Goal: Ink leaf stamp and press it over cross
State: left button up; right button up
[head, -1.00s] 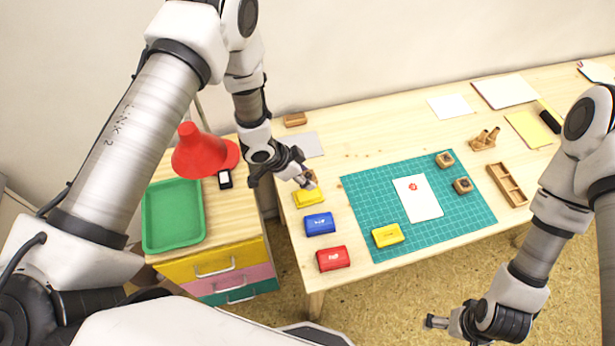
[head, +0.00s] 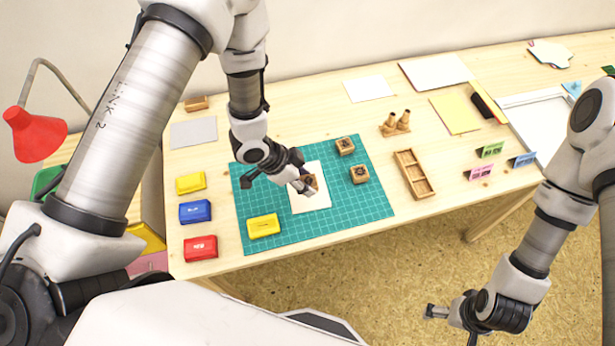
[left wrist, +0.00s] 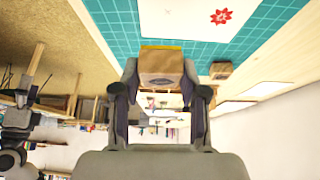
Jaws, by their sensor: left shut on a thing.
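My left gripper (head: 298,184) is shut on a wooden stamp (head: 312,182) and holds it over the white card (head: 312,203). In the left wrist view the stamp (left wrist: 161,64) sits between both fingers, with a yellow edge on its far face. The card lies on the teal cutting mat (head: 350,215).
Two other wooden stamps (head: 345,146) (head: 359,174) stand on the mat. A yellow box (head: 264,226) is on its front left. Yellow (head: 190,183), blue (head: 195,211) and red (head: 201,248) inkpads line its left side. A wooden tray (head: 414,175) is to the right.

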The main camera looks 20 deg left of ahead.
aim_at(313, 197)
pick_arm(q)
jog(key=shift+w+d+f+b, duration=0.2)
jog(key=shift+w+d+b, duration=0.1)
jog(key=shift+b, duration=0.05)
jog(key=shift+w+a, duration=0.1)
jog(key=shift+a+f+b, duration=0.15)
jog(key=shift+a+b, duration=0.05)
jog(key=shift+b, duration=0.1)
notch_tip(313, 197, down, 5)
jog(key=b, duration=0.4)
jog(key=shift+d+b, duration=0.1)
jog(key=shift+b, duration=0.25)
jog(key=shift+f, duration=0.2)
jog(key=shift+f+b, duration=0.5)
jog(key=shift+b, duration=0.05)
jog(key=shift+f, duration=0.1)
dwell(0.8)
